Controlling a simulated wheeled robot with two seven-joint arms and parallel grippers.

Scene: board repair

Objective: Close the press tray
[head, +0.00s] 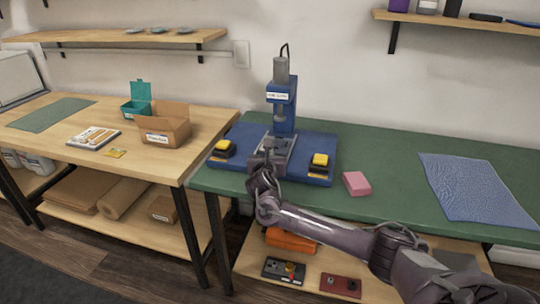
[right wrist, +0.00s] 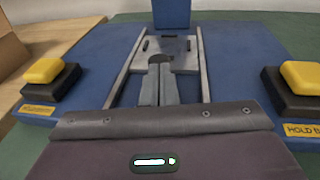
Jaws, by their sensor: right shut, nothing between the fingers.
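The blue press (head: 281,100) stands on a blue base plate (head: 236,134) on the green bench. Its grey tray (head: 284,143) lies on rails in front of the press column; in the right wrist view the tray (right wrist: 183,56) lies between two metal rails, with a dark round notch at its near edge. My right gripper (head: 267,152) is at the tray's front; in the right wrist view its fingers (right wrist: 159,72) are shut and empty, with the tips at the notch. I cannot tell if they touch it. My left gripper is not in view.
Two yellow buttons on black blocks flank the tray, left (head: 223,146) and right (head: 319,161). A pink block (head: 356,183) and a blue cloth (head: 474,187) lie to the right on the bench. A cardboard box (head: 163,127) stands on the wooden table at left.

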